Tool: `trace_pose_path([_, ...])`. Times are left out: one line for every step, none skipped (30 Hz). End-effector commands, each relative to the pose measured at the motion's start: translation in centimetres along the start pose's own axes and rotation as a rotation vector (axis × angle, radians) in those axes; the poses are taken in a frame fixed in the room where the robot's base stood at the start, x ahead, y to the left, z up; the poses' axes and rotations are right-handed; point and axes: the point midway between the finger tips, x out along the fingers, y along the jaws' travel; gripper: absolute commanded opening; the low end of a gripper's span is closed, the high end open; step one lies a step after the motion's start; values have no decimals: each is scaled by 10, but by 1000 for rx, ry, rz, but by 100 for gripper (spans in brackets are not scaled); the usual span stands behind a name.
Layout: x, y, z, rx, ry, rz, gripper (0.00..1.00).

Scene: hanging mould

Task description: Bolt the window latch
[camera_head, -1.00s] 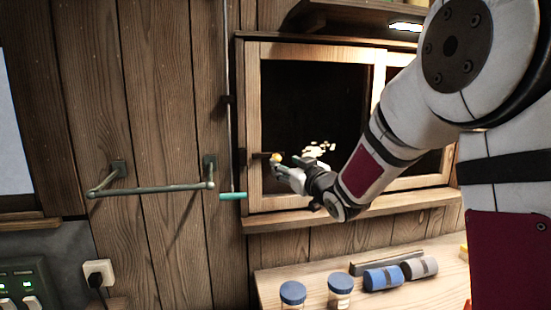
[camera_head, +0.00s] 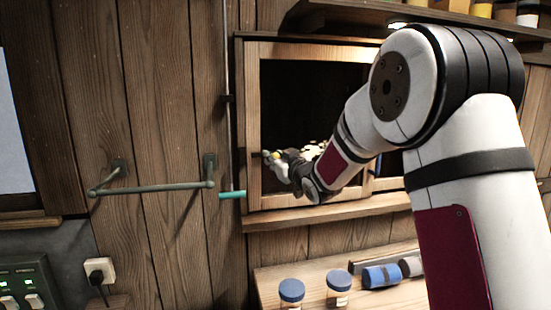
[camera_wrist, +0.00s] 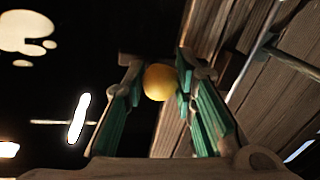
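A small round yellow knob (camera_head: 276,154) is at the left side of the window frame (camera_head: 253,120). My gripper (camera_head: 272,157) reaches it from the right, in front of the dark pane. In the wrist view, the yellow knob (camera_wrist: 160,82) lies between the two green-padded fingertips of my gripper (camera_wrist: 160,78). It seems to touch the right finger; whether both fingers press on it cannot be told. The latch body behind the knob is mostly hidden by my gripper.
A vertical rod (camera_head: 227,70) with a teal end (camera_head: 232,195) runs just left of the window. A metal rail (camera_head: 150,189) sticks out from the wall further left. A shelf (camera_head: 400,15) is above.

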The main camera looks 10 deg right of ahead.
Motion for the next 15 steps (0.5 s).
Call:
trace_pose_path([0, 0, 0, 0, 0, 0, 0])
trace_pose_path([0, 0, 0, 0, 0, 0, 0])
trace_pose_path([0, 0, 0, 0, 0, 0, 0])
trace_pose_path([0, 0, 0, 0, 0, 0, 0])
trace_pose_path([0, 0, 0, 0, 0, 0, 0])
trace_pose_path([0, -1, 0, 0, 1, 0, 0])
trace_pose_path([1, -3, -1, 0, 1, -1, 0])
trace_pose_path([2, -7, -2, 0, 2, -3, 0])
trace_pose_path([4, -13, -3, 1, 3, -4, 0])
trace_pose_path([5, -18, -4, 0, 4, -4, 0])
trace_pose_path([6, -23, -5, 0, 4, -4, 0])
trace_pose_path([7, -29, -6, 0, 4, -4, 0])
trace_pose_path([8, -32, -6, 0, 4, -4, 0])
trace_pose_path([8, -35, -7, 1, 3, -3, 0])
trace_pose_path([8, -37, -7, 0, 2, -2, 0])
